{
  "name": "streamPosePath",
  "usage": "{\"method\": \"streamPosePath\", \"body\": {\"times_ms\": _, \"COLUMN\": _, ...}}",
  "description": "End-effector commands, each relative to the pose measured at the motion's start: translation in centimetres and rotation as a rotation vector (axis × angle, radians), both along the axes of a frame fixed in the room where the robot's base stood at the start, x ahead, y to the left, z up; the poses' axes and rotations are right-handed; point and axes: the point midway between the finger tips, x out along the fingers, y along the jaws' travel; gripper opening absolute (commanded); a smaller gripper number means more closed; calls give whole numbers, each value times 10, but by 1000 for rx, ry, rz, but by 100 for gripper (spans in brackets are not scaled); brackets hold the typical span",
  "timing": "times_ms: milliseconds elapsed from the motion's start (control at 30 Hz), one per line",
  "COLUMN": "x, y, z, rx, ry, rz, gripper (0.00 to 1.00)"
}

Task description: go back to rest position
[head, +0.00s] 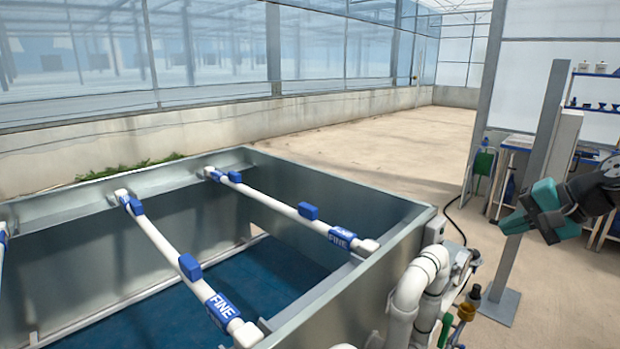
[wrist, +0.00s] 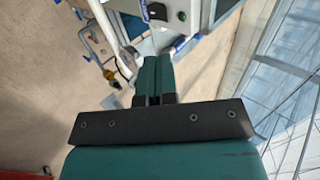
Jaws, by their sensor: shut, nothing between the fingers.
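My gripper (head: 533,209) is at the right edge of the head view, held in the air to the right of the metal tank (head: 408,255). Its teal fingers are together with nothing between them. Part of the arm is cut off by the right edge of the head view.
White bars (head: 275,205) with blue labels cross the open tank. White pipes (head: 415,290) and valves stand at its near right corner. A grey metal post (head: 530,190) rises behind my gripper. Benches (head: 518,165) are at the far right. The sandy floor (head: 400,140) beyond is clear.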

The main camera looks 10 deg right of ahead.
Motion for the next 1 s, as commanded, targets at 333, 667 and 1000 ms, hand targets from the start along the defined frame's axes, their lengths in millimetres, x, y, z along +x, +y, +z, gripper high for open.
{"method": "streamPosePath", "body": {"times_ms": 333, "x": -36, "y": 119, "z": -46, "rx": -429, "ry": 129, "rz": 390, "gripper": 0}}
{"method": "streamPosePath", "body": {"times_ms": 667, "x": -92, "y": 152, "z": -63, "rx": -777, "ry": 166, "rz": 694, "gripper": 0}}
{"method": "streamPosePath", "body": {"times_ms": 1000, "x": -148, "y": 245, "z": -67, "rx": -690, "ry": 1, "rz": 1081, "gripper": 0}}
